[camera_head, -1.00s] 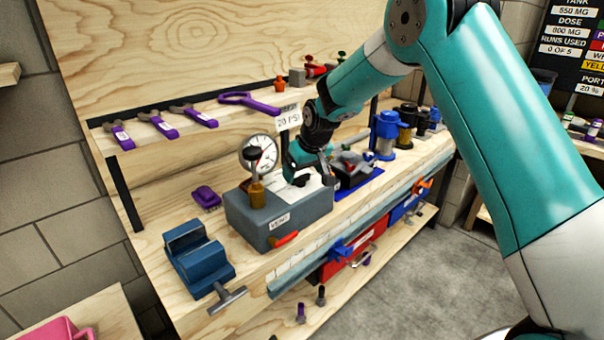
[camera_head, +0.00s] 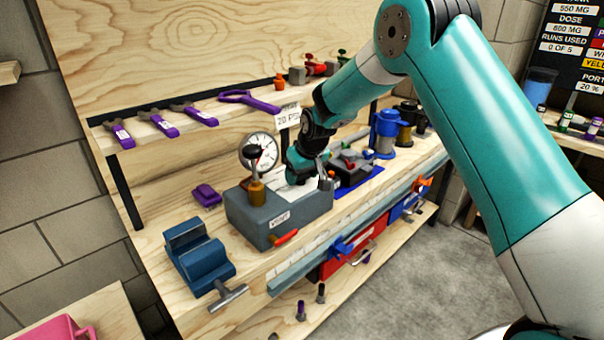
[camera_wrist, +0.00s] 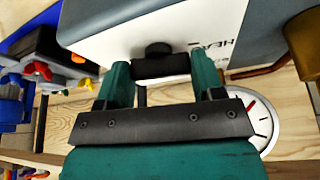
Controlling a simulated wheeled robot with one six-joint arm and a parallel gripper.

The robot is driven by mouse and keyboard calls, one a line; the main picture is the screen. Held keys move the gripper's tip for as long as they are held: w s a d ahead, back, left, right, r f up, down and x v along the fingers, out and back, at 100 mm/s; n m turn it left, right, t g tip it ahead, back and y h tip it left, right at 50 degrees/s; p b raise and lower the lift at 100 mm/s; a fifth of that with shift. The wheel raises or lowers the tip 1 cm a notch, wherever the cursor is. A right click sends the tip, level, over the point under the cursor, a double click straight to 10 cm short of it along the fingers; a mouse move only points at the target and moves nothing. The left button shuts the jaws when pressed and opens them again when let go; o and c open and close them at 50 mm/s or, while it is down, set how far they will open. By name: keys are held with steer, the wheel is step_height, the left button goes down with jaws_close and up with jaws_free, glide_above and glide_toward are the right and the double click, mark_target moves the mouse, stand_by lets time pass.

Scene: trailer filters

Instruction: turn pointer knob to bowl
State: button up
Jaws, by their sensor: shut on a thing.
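The black pointer knob (camera_wrist: 160,62) shows in the wrist view on the white face of a grey box. My gripper (camera_wrist: 163,72) is shut on the knob, with one teal finger at each side. Dark printed lettering on the white face lies just right of the knob, upside down and partly cut off, so I cannot read the word. In the head view the grey box (camera_head: 250,222) stands on the workbench, and my wrist hides the knob there.
A round dial gauge (camera_head: 263,150) and brass fitting (camera_head: 256,192) stand at the box's left end. An orange-red lever (camera_head: 285,237) sticks out in front. A blue vise (camera_head: 197,258) is at the left. A black device (camera_head: 350,168) and blue pump (camera_head: 385,133) stand at the right.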

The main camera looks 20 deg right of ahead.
steer(key=m, duration=0.2)
steer(key=m+h, duration=0.1)
steer(key=m, duration=0.1)
steer(key=shift+a+h, duration=0.15)
steer(key=shift+h, duration=0.15)
steer(key=shift+m+h, duration=0.6)
steer(key=shift+m, duration=1.2)
steer(key=o, duration=0.9)
steer(key=shift+r, duration=0.1)
